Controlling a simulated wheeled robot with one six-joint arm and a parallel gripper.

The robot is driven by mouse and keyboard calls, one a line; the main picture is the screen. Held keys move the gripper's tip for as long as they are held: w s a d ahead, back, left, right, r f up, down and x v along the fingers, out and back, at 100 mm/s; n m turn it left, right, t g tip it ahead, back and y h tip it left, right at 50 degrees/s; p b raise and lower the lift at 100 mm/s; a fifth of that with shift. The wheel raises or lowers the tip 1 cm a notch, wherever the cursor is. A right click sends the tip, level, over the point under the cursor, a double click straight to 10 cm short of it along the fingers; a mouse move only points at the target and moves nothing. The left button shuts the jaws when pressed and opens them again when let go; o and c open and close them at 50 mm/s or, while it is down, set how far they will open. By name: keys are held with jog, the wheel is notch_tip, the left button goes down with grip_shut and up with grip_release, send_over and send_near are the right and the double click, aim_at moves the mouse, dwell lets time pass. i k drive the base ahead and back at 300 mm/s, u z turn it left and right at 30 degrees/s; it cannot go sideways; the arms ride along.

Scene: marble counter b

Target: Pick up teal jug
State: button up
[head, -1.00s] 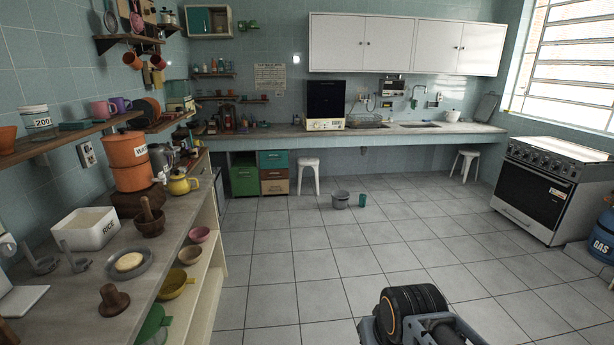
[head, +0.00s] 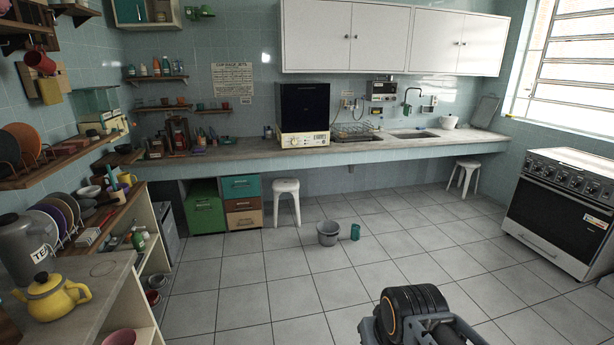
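The teal jug (head: 355,232) is a small teal vessel on the grey tiled floor, near the middle of the head view. It stands just right of a grey bucket (head: 328,233), with a small gap or touching; I cannot tell which. Part of my arm shows at the bottom right of the view, well nearer than the jug. My gripper's fingers are not visible.
A white stool (head: 286,203) stands behind and left of the bucket, beside drawers (head: 243,202) under the marble counter (head: 237,152). A stove (head: 562,212) is at the right. The floor between is clear.

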aim_at(355, 234)
jog(key=z, duration=0.15)
jog(key=i, duration=2.25)
jog(key=z, duration=0.3)
jog(key=i, duration=2.7)
jog(key=z, duration=0.1)
